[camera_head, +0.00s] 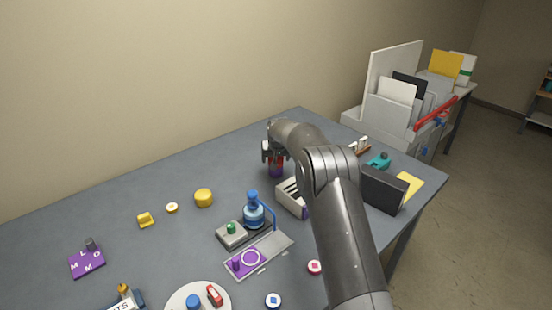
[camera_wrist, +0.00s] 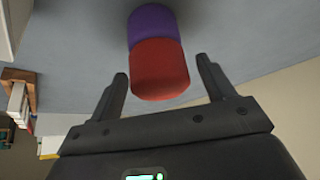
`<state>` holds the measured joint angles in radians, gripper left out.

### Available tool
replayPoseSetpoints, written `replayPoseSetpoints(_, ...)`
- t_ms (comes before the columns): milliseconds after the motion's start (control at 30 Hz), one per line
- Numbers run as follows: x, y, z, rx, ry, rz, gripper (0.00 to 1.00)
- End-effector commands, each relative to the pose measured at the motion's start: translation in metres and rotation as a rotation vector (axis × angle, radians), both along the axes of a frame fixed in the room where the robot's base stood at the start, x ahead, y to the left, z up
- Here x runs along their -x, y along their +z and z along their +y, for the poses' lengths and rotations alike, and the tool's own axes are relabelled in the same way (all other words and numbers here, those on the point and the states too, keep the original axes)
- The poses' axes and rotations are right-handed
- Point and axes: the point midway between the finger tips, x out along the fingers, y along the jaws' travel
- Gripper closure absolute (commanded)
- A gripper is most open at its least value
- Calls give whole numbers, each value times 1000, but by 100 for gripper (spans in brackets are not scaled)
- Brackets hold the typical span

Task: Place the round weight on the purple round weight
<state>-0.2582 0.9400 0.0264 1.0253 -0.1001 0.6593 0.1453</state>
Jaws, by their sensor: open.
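A red round weight (camera_wrist: 160,70) sits end to end on the purple round weight (camera_wrist: 152,24) in the wrist view, and the two look lined up and touching. In the head view the purple weight (camera_head: 276,172) stands on the table at the back, with a little of the red weight above it, partly hidden by my gripper. My gripper (camera_wrist: 163,78) is open, with one finger on each side of the red weight's near end and gaps between. In the head view my gripper (camera_head: 273,153) is at the top of the stack.
A grey slotted block (camera_head: 291,196) stands just in front of the stack, and a blue bottle-like piece (camera_head: 254,212) is further left. A yellow round piece (camera_head: 204,197) lies to the left. A dark upright panel (camera_head: 382,189) stands right of my arm. The back-left table is clear.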

Motion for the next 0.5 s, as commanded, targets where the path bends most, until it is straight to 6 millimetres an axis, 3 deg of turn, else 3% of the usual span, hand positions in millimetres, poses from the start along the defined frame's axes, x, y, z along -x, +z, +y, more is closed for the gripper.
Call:
replayPoseSetpoints(233,9,20,-2,0,0,-2,25)
replayPoseSetpoints(500,34,65,-6,-1,0,-3,25)
